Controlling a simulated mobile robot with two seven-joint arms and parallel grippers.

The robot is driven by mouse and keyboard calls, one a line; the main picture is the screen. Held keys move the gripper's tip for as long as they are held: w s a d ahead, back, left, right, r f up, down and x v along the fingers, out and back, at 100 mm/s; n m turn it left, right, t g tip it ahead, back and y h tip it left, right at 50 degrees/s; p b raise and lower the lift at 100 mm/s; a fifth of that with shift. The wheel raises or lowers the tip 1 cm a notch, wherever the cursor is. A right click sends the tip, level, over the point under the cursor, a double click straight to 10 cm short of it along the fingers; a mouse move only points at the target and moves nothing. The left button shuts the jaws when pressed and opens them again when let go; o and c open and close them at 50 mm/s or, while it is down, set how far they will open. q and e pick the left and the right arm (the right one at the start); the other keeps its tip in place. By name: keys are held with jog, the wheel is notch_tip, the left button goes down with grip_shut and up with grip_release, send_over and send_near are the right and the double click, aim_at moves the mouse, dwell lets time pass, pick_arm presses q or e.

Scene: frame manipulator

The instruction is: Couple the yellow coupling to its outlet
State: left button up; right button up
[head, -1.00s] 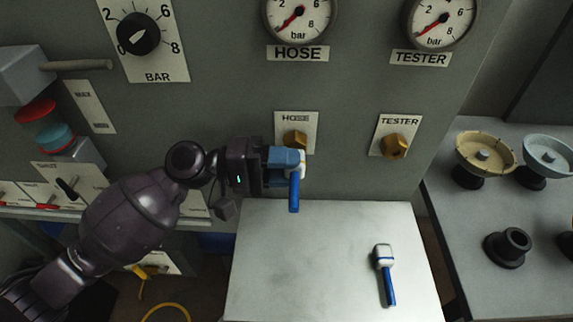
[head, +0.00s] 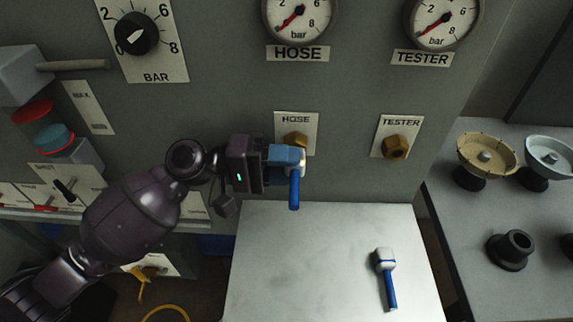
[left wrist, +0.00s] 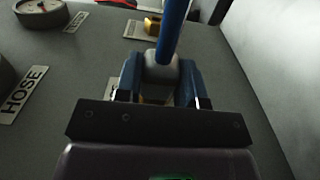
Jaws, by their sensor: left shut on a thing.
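My left gripper (head: 290,158) is shut on a white-headed piece with a blue handle (head: 294,190), directly in front of the brass HOSE outlet (head: 296,139). The fingers hide much of its head, and I cannot tell whether it touches the outlet. In the left wrist view its pale head (left wrist: 160,72) sits between the blue fingers, its blue handle pointing up. A yellow fitting (head: 148,272) lies low at the left, below the panel, near a yellow hose (head: 166,313); it may be the yellow coupling. The brass TESTER outlet (head: 396,148) is free. My right gripper is not in view.
A second white-headed piece with a blue handle (head: 387,277) lies on the pale table (head: 300,260), otherwise clear. A grey bench at the right holds a tan dish (head: 487,152), a pale blue dish (head: 550,155) and a black ring stand (head: 509,250). Panel switches stand at the left.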

pick_arm(q)
jog(key=shift+w, duration=0.25)
jog(key=o, duration=1.1)
jog(key=a+b, duration=0.1)
jog(key=a, duration=0.9)
jog(key=shift+a, duration=0.4)
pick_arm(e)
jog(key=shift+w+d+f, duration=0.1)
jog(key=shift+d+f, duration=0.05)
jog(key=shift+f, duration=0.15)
